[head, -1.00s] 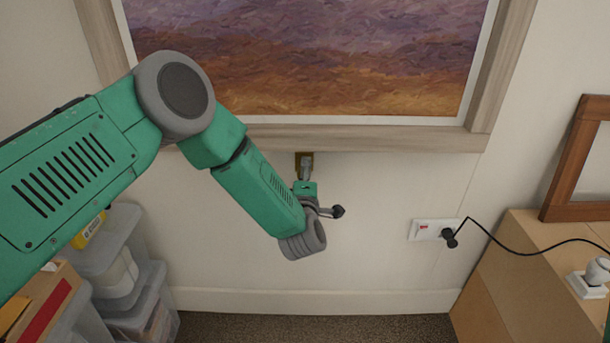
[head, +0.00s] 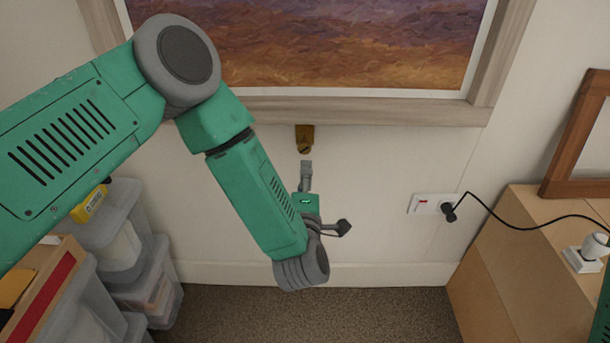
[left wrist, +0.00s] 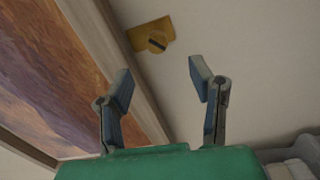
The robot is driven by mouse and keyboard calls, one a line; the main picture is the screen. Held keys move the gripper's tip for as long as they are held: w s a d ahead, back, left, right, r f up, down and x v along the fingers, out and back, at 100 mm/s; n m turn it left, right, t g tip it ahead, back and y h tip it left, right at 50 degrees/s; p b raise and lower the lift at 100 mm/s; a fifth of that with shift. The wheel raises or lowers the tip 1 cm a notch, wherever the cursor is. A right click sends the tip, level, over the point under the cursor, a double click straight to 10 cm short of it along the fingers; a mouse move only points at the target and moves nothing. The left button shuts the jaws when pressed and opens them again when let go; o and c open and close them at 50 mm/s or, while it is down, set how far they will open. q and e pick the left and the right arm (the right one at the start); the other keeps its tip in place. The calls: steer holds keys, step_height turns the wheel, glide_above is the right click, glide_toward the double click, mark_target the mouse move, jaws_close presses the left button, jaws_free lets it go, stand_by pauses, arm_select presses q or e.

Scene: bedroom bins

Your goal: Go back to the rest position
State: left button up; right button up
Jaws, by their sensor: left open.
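My left arm comes in from the left in the head view, green with grey joints. My left gripper (head: 306,176) points up toward the wall, below the framed picture. In the left wrist view the two fingers of the left gripper (left wrist: 160,72) stand apart with nothing between them. A small brass plate with a round knob (head: 304,138) is on the wall at the frame's lower edge, beyond the fingertips and apart from them. The brass plate (left wrist: 151,36) also shows above the fingers in the left wrist view. My right gripper is not in view.
Clear plastic bins (head: 120,245) stand at the left below my arm. A wooden cabinet (head: 515,265) at the right holds a white plug adapter (head: 585,255). A black cable runs to a wall socket (head: 432,204). The carpet (head: 390,315) between them is clear.

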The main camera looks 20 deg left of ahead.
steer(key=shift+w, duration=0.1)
arm_select(q)
steer(key=s+a+f+m+g+h+p, duration=0.25)
steer(key=s+f+m+g+h, duration=0.4)
steer(key=s+f+m, duration=0.6)
steer(key=s+a+f+m+g+p, duration=0.1)
steer(key=s+a+m+g, duration=0.3)
steer(key=s, duration=0.7)
steer(key=s+a+f+m+g+y+p, duration=0.1)
steer(key=s+a+m+g, duration=0.3)
steer(key=s, duration=0.8)
steer(key=shift+a+f+g, duration=0.35)
steer(key=shift+a+g, duration=0.4)
steer(key=shift+g, duration=0.4)
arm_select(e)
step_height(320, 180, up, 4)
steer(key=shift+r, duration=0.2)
arm_select(q)
steer(key=shift+y, duration=0.25)
steer(key=c, duration=0.3)
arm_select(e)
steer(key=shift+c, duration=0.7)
arm_select(q)
steer(key=shift+s, duration=0.1)
steer(key=shift+c, duration=0.3)
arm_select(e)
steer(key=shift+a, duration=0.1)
